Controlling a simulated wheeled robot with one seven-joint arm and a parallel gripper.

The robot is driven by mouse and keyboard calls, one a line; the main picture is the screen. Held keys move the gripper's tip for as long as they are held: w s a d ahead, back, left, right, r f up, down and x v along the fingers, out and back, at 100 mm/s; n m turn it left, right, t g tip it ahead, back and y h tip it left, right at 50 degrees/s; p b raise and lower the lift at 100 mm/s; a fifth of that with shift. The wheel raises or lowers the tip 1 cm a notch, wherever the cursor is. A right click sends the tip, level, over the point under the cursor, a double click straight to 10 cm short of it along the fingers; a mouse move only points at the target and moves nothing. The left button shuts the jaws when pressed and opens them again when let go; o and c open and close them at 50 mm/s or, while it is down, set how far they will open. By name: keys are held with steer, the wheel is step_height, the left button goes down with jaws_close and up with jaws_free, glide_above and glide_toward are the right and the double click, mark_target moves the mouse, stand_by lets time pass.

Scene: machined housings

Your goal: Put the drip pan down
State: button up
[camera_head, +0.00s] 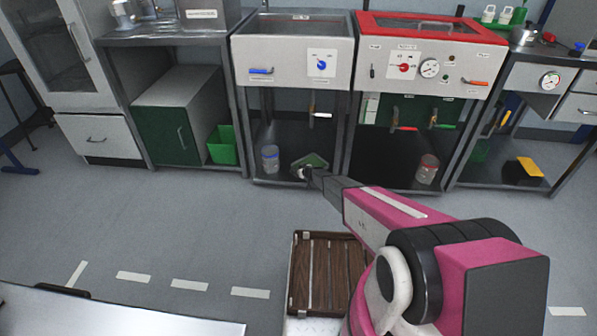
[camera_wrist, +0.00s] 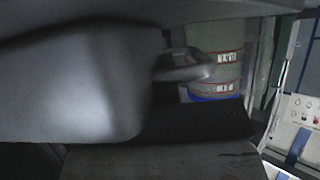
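My arm reaches into that bay, and my gripper (camera_head: 304,173) is at the pan's near left edge. The pan seems to touch the gripper, but the fingers are too small and dark to read. Whether the pan rests on the shelf or is held above it is unclear. In the wrist view a large blurred grey surface fills the left, and no clear pan outline shows.
A clear container with a blue base (camera_head: 270,158) stands left of the pan; a similar banded container (camera_wrist: 215,75) shows in the wrist view. Cabinet legs flank the bay. A red-topped jar (camera_head: 427,168) stands in the right bay. A slatted wooden rack (camera_head: 300,275) is near my arm.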

steer(key=o, duration=0.4)
steer(key=shift+c, duration=0.2)
steer(key=shift+r, duration=0.1)
steer(key=shift+s+d+r, duration=0.3)
steer(key=shift+s+r, duration=0.05)
steer(key=s+d+r+m+g, duration=0.15)
steer(key=s+d+r, duration=0.25)
steer(key=s+r, duration=0.5)
steer(key=s+d+r+g, duration=0.2)
steer(key=s+d+r, duration=0.2)
steer(key=s+r, duration=0.55)
steer(key=s+d+r+g, duration=0.2)
steer(key=s+d+r, duration=0.2)
steer(key=s+r, duration=0.55)
steer(key=s+d+r+m+g+h, duration=0.1)
steer(key=s+d+r+m+h, duration=0.1)
steer(key=s+d+r, duration=0.3)
steer(key=s+d+r+m+g+h, duration=0.1)
steer(key=s+d+r+m+h, duration=0.2)
steer(key=s, duration=0.8)
steer(key=s+d+r+m+g+h, duration=0.1)
steer(key=s+d+r+m+h, duration=0.1)
steer(key=s+d+r, duration=0.5)
steer(key=shift+s+r+h, duration=0.6)
steer(key=shift+s+r, duration=0.1)
steer(key=shift+r, duration=0.25)
